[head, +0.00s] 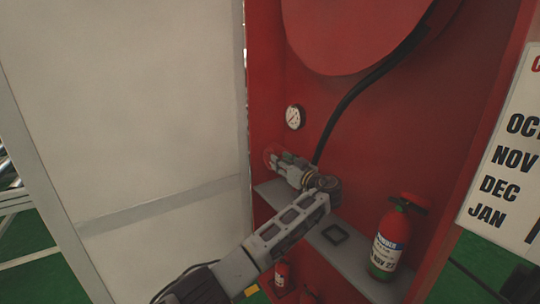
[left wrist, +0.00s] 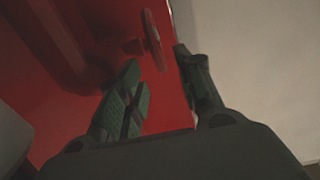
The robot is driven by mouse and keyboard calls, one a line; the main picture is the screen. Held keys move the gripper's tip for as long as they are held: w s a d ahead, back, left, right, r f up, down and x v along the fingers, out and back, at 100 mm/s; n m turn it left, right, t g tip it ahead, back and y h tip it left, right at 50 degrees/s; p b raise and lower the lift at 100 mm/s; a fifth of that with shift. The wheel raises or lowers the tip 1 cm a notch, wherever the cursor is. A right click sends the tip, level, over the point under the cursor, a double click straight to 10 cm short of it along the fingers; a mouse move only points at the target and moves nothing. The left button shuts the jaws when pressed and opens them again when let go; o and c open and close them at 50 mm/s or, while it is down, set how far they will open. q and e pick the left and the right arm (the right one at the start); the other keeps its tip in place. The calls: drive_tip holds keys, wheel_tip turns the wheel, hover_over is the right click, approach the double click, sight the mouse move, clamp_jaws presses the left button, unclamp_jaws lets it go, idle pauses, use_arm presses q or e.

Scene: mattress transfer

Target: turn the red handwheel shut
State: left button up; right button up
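The red handwheel (head: 270,154) is inside the red cabinet, low on the back wall near its left side, partly hidden by my left gripper. In the left wrist view the wheel (left wrist: 153,40) is seen nearly edge-on, as a thin disc on a short red stem. My left gripper (head: 279,160) is at the wheel. Its fingers (left wrist: 157,58) are apart, with the wheel's near edge around the gap between the tips. I cannot tell whether either finger touches the rim. My right gripper is not in view.
A pressure gauge (head: 294,117) sits above the wheel, beside a black hose (head: 345,103) from the big red reel (head: 350,35). A grey shelf (head: 366,280) runs below my arm, with a fire extinguisher (head: 390,240) at right. A pale door panel (head: 130,110) stands left.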

sight(270, 154)
use_arm(q)
drive_tip(key=x, duration=0.5)
drive_tip(key=shift+w+a, duration=0.4)
drive_tip(key=shift+w, duration=0.2)
drive_tip(key=shift+w+a, duration=0.4)
drive_tip(key=shift+w, duration=0.15)
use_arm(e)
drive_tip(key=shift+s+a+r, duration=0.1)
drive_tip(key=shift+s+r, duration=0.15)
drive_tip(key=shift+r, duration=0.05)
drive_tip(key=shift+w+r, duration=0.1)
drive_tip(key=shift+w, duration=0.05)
use_arm(q)
drive_tip(key=shift+c, duration=0.4)
clamp_jaws()
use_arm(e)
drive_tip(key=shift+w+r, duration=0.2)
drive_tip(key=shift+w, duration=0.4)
